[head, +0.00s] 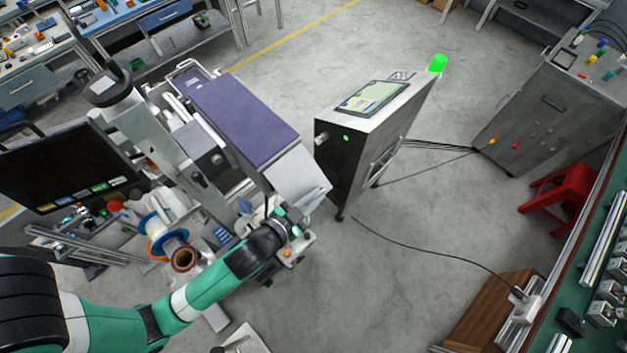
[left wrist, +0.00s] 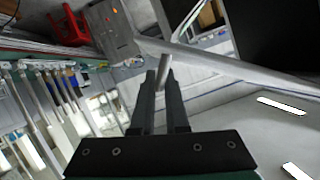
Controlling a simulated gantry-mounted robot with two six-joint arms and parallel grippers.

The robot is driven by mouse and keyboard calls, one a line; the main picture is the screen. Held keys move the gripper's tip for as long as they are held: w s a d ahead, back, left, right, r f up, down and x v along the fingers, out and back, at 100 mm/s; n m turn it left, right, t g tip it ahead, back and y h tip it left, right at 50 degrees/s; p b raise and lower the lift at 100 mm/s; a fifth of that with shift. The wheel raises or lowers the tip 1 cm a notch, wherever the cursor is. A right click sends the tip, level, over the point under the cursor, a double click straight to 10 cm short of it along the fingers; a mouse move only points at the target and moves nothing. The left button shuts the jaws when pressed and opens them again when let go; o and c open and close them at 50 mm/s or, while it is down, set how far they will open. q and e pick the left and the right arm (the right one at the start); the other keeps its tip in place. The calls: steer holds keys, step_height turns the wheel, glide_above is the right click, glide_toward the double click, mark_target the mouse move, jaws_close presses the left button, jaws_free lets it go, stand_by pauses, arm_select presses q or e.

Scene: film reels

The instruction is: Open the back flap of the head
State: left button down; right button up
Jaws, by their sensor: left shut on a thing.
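A machine head with a purple cover (head: 245,115) stands left of centre in the head view. A light grey panel (head: 300,178) hangs at its near end, tilted; I take it for the back flap. My left gripper (head: 303,213) is at this panel's lower edge, and its fingertips are hard to make out there. In the left wrist view the two dark fingers (left wrist: 163,82) are shut on a short grey metal handle (left wrist: 164,64). A large light grey surface (left wrist: 265,120) lies right of the fingers. My right gripper is not in view.
A dark control cabinet with a screen (head: 372,97) and green lamp (head: 437,64) stands just right of the head. A black monitor (head: 65,165) and wire spools (head: 160,228) are at left. Cables cross the floor; a red stool (head: 560,193) stands at right.

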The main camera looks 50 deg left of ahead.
arm_select(q)
steer(key=c, duration=1.2)
jaws_free()
steer(key=b+v, duration=0.2)
steer(key=v, duration=0.9)
steer(key=shift+s, duration=0.35)
steer(key=shift+r, duration=0.15)
